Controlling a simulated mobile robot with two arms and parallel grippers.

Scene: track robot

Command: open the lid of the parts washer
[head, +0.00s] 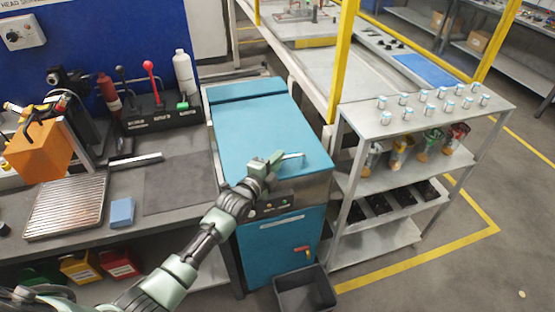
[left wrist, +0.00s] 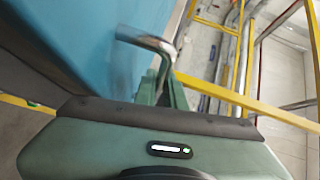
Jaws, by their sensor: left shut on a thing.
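The parts washer (head: 300,188) is a blue and grey cabinet in the middle of the head view. Its blue lid (head: 255,130) lies closed on top, as far as the head view shows. A metal bar handle (head: 292,157) is at the lid's front part, and it also shows in the left wrist view (left wrist: 147,39). My left gripper (head: 275,160) is shut on the handle, at its left part in the head view. The fingertips are partly hidden in the left wrist view. The blue lid surface (left wrist: 95,40) fills that view's upper left. My right gripper is not in view.
A workbench (head: 185,185) with a lever box, bottles and a blue block stands left. A metal shelf (head: 350,130) with small jars is close on the right. A dark bin (head: 304,290) sits on the floor before the washer. Open floor lies at right.

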